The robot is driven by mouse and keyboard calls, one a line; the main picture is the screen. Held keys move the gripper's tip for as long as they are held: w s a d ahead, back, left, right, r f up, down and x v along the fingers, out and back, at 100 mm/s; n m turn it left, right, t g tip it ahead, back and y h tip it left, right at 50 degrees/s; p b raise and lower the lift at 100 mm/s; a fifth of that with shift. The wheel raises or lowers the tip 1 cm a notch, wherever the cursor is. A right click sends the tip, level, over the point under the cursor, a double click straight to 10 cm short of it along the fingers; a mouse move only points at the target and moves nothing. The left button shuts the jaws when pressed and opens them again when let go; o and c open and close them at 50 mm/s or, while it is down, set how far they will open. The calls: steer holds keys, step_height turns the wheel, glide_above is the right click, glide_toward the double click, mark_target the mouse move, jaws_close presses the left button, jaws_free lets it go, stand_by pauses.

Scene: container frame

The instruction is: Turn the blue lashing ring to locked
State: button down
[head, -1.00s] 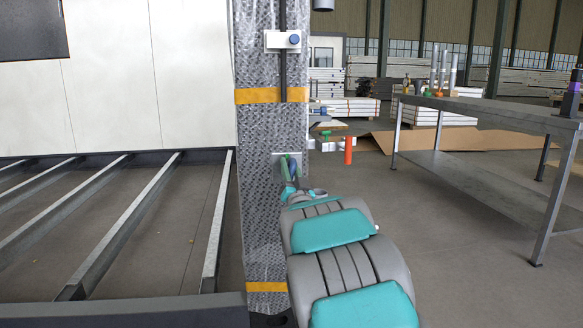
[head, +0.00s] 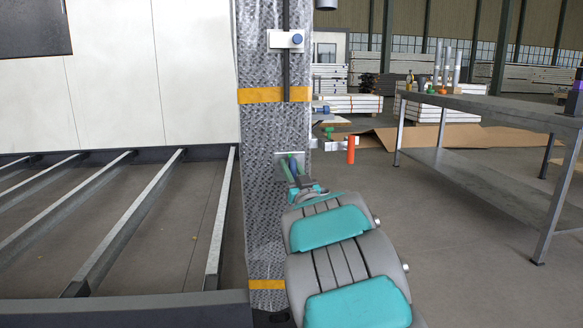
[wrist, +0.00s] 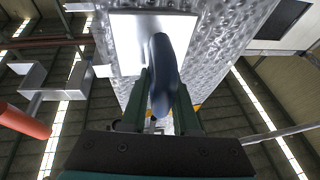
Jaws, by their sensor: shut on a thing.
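The blue lashing ring (wrist: 163,65) stands out from a pale square plate (wrist: 128,40) on the post in the wrist view. My gripper (wrist: 158,90) has its dark green fingers on either side of the ring and is shut on it. In the head view, my gripper (head: 290,168) is at the plate (head: 279,160) partway up the post, and the ring is mostly hidden behind the fingers. The ring's lock marking cannot be seen.
The grey textured post (head: 262,200) has yellow bands. A second plate with a blue knob (head: 297,39) sits higher on it. A metal rack (head: 110,240) lies left, a workbench (head: 480,110) stands right, and an orange cylinder (head: 351,150) shows beyond the post.

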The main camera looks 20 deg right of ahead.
steer(key=shift+a+f, duration=0.1)
steer(key=shift+a, duration=0.25)
steer(key=c, duration=0.8)
jaws_free()
steer(key=shift+a, duration=0.1)
steer(key=shift+o, duration=0.2)
steer(key=shift+d, duration=0.2)
steer(key=shift+s+f, duration=0.1)
steer(key=shift+s, duration=0.25)
steer(key=v, duration=0.7)
steer(key=shift+p, duration=0.35)
